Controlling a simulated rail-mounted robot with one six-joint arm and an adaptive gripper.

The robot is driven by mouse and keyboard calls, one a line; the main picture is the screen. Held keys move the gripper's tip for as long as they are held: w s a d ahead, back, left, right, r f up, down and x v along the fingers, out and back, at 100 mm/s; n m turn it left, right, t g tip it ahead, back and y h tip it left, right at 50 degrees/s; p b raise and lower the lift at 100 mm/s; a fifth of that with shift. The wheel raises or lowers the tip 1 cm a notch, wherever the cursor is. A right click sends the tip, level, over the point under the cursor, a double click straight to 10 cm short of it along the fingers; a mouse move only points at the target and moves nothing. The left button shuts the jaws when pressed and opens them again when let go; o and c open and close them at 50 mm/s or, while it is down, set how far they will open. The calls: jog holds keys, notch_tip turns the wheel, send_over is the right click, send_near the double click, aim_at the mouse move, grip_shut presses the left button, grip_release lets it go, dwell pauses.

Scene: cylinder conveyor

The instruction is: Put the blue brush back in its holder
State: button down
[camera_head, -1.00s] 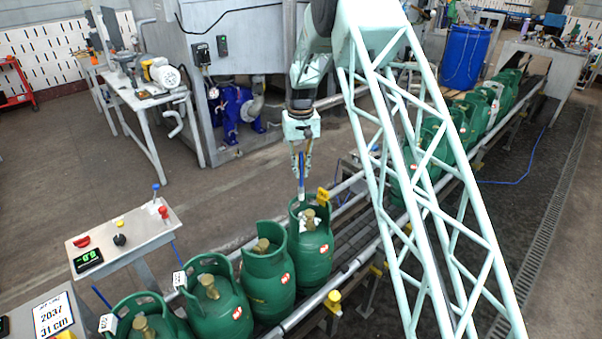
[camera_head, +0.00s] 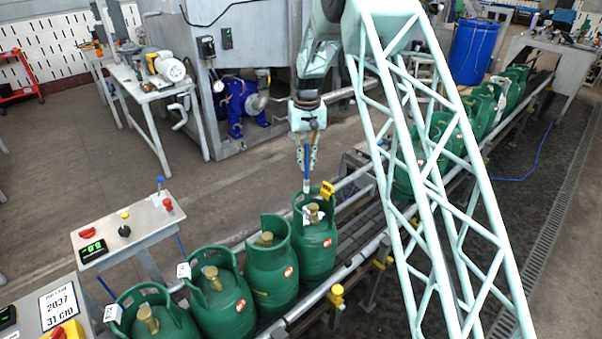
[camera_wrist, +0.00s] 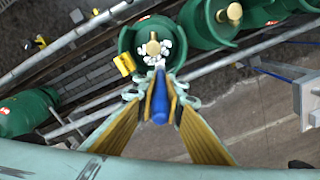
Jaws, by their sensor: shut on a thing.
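My gripper (camera_head: 307,166) points down and is shut on the blue brush (camera_head: 307,172). The brush hangs roughly upright, its pale tip just above the open collar of a green gas cylinder (camera_head: 316,252). In the wrist view, the brush's blue handle (camera_wrist: 159,103) lies between the two yellow-lined fingers of my gripper (camera_wrist: 160,88). Its white tip is near the collar's edge; whether it touches cannot be told. White bits lie around the brass valve (camera_wrist: 153,48) inside the collar. I cannot make out a brush holder in either view.
A control panel (camera_head: 150,222) with buttons stands at left. Open floor lies behind it. A pale lattice mast crosses the right side.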

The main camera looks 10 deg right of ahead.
jog(key=s+d+r+m+b, duration=0.1)
jog(key=s+d+r+b, duration=0.1)
jog(key=s+r, duration=0.2)
jog(key=s+d+r+m+b, duration=0.1)
jog(key=s+r+m+b, duration=0.1)
jog(key=s+r, duration=0.3)
jog(key=shift+s+d+r+b, duration=0.3)
jog(key=shift+s+b, duration=0.35)
jog(key=shift+s, duration=1.35)
